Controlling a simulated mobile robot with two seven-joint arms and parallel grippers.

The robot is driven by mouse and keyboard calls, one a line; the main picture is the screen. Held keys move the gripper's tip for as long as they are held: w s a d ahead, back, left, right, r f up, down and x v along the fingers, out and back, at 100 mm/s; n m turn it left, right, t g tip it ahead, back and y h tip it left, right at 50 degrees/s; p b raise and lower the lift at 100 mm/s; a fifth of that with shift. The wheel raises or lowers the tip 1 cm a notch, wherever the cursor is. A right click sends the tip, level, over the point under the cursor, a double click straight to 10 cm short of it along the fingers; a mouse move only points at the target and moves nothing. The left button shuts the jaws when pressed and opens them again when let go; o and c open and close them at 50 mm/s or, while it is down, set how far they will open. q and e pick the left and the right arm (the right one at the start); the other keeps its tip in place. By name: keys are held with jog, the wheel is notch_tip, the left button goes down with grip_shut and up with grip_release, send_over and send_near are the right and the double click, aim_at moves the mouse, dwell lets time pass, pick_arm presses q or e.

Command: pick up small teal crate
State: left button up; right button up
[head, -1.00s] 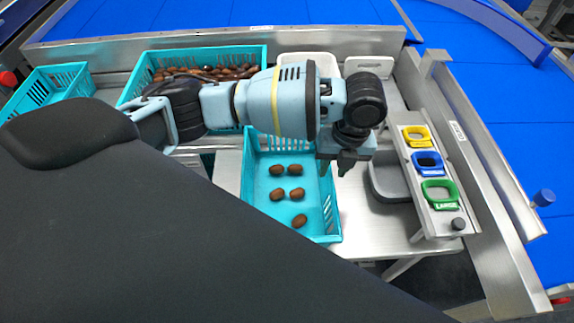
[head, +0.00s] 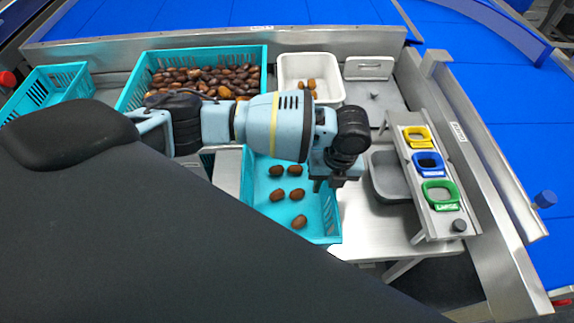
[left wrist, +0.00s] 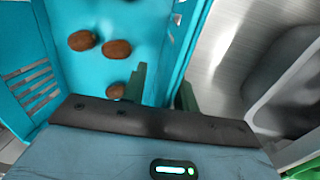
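The small teal crate (head: 256,207) stands on the metal table in the middle of the head view with several brown dates (head: 277,195) on its floor. My forearm covers its far end. My left gripper (head: 326,186) is at the crate's right wall. In the left wrist view my left gripper (left wrist: 162,90) is open, with one finger on the inner side of the crate's right wall (left wrist: 178,60) and the other on the outer side. I cannot tell whether the fingers touch the wall. My right gripper is not in view.
A larger teal crate (head: 134,82) full of dates stands behind, with a white tray (head: 280,65) to its right. Another teal crate (head: 40,88) is at far left. A grey tray (head: 390,178) and a rack with yellow, blue and green rings (head: 440,193) stand to the right.

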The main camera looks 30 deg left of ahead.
pick_arm(q)
grip_shut()
jog(key=shift+r, duration=0.1)
dwell(1.2)
